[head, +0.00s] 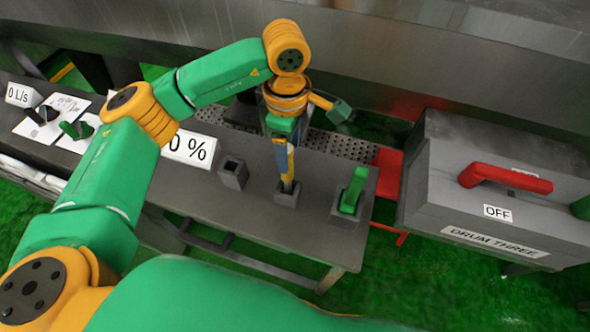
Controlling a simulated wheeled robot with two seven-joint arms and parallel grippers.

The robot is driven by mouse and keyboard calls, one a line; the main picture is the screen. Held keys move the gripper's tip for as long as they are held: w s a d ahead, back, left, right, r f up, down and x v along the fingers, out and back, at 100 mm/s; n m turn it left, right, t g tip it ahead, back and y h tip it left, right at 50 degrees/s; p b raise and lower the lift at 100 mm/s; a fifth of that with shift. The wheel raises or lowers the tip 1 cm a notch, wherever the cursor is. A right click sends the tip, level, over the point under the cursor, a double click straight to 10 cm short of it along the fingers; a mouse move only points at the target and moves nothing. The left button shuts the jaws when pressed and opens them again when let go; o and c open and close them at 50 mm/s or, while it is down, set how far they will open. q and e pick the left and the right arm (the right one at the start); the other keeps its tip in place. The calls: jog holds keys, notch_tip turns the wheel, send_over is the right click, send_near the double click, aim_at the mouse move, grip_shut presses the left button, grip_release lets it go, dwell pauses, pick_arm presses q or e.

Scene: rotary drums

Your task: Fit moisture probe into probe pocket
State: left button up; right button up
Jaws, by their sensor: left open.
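A slim upright yellow and blue stick, which looks like the moisture probe (290,165), stands with its lower end at a small dark square block (287,197) on the grey bench. How deep it sits in that block is hard to tell. My left gripper (284,138) is open, directly over the top of the stick, and its fingers partly hide it. To the left stands a square block with an open dark hole in its top (232,172); it is empty. I cannot tell from labels which block is the probe pocket. My right gripper is not in view.
A green lever (353,190) rises from a block on the bench's right end. A grey box (490,195) marked DRUM THREE, with a red handle (505,177) and an OFF sign, stands at right.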

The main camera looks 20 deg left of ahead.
aim_at(287, 176)
pick_arm(q)
jog(key=f, duration=0.2)
jog(key=a+f+p, duration=0.1)
jog(key=f, duration=0.1)
jog(key=shift+w+a, duration=0.1)
jog(key=shift+w+f, duration=0.1)
jog(key=shift+d, duration=0.25)
jog(key=shift+c, duration=1.3)
jog(key=shift+a, duration=0.1)
grip_shut()
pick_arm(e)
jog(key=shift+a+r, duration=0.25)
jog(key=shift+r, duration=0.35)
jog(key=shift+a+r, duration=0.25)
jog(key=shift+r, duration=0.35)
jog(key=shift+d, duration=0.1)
